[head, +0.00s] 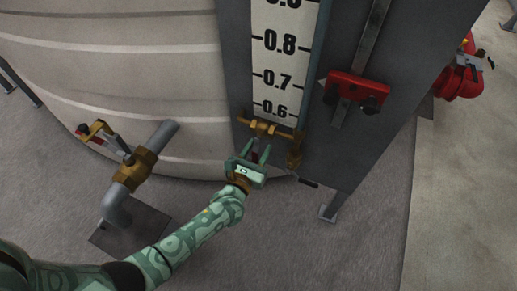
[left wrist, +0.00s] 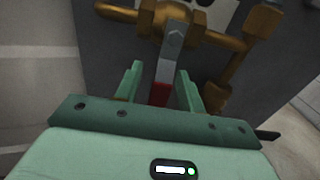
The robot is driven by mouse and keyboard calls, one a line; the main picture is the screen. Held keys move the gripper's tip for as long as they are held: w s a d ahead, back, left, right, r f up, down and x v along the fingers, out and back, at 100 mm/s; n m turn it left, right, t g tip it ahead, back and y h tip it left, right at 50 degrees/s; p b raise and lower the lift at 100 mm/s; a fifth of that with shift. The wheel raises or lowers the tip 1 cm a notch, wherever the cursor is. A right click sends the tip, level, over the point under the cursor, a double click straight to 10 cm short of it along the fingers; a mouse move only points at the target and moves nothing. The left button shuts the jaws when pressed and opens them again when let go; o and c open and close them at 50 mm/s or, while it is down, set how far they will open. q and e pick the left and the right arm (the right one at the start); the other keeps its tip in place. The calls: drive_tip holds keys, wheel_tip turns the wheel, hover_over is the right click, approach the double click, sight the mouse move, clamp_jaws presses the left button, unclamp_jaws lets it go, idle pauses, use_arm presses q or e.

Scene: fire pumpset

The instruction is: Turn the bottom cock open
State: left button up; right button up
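The bottom cock (head: 264,128) is a brass fitting under the level gauge's scale, and its brass body (left wrist: 170,18) also shows in the left wrist view. Its lever (left wrist: 171,55) is grey metal with a red end (left wrist: 160,94) and hangs down from the brass. My left gripper (head: 259,151) is just below the cock, and in the left wrist view (left wrist: 158,80) its two fingers stand apart on either side of the lever. A gap shows between each finger and the lever. The lever's lower end is partly hidden by the gripper body. My right gripper is out of view.
The level gauge scale (head: 279,72) rises above the cock on a grey panel. A red clamp-like part (head: 353,90) sits to its right. A pale ribbed tank (head: 120,60) is on the left, with a brass pipe valve (head: 134,168) before it. Open floor lies below.

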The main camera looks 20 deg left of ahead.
use_arm(q)
drive_tip(key=shift+w, duration=0.1)
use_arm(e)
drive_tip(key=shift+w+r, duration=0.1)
use_arm(q)
clamp_jaws()
